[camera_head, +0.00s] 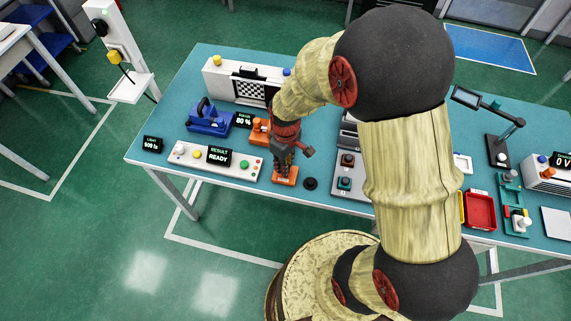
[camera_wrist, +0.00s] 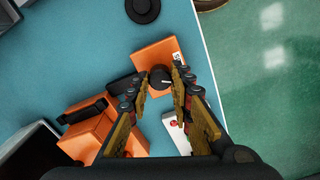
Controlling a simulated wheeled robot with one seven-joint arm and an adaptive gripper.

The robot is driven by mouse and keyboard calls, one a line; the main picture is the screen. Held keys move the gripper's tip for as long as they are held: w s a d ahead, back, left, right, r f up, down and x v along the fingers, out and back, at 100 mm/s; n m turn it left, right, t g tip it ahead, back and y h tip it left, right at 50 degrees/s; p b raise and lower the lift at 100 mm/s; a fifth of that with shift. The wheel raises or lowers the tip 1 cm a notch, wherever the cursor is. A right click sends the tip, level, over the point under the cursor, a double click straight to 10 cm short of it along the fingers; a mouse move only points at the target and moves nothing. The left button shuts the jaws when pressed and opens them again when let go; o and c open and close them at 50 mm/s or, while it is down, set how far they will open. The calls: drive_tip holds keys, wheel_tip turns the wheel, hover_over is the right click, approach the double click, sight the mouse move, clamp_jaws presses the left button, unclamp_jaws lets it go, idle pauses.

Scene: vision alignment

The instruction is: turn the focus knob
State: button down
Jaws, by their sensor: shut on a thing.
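The focus knob (camera_wrist: 160,77) is a small black knob with a white mark, on an orange block (camera_wrist: 150,54). The block also shows at the table's front edge in the head view (camera_head: 286,180). My gripper (camera_wrist: 159,84) has its two fingers on either side of the knob and is shut on it. In the head view my gripper (camera_head: 284,164) points down over the block and hides the knob. A focus display (camera_head: 243,120) on the table behind reads 80 %.
A result panel (camera_head: 220,155) reading READY stands left of the block. A black round piece (camera_head: 310,184) lies to its right. An orange device (camera_head: 259,133) and a blue device (camera_head: 209,118) stand behind. Red tray (camera_head: 480,210) is farther right.

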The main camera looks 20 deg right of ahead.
drive_tip(key=m+p, duration=0.2)
drive_tip(key=shift+r+m, duration=0.15)
drive_tip(key=shift+m, duration=0.25)
drive_tip(key=shift+m+p, duration=0.4)
drive_tip(key=shift+m, duration=0.6)
drive_tip(key=c, duration=1.6)
unclamp_jaws()
drive_tip(key=shift+o, duration=0.2)
wheel_tip(320, 180, up, 12)
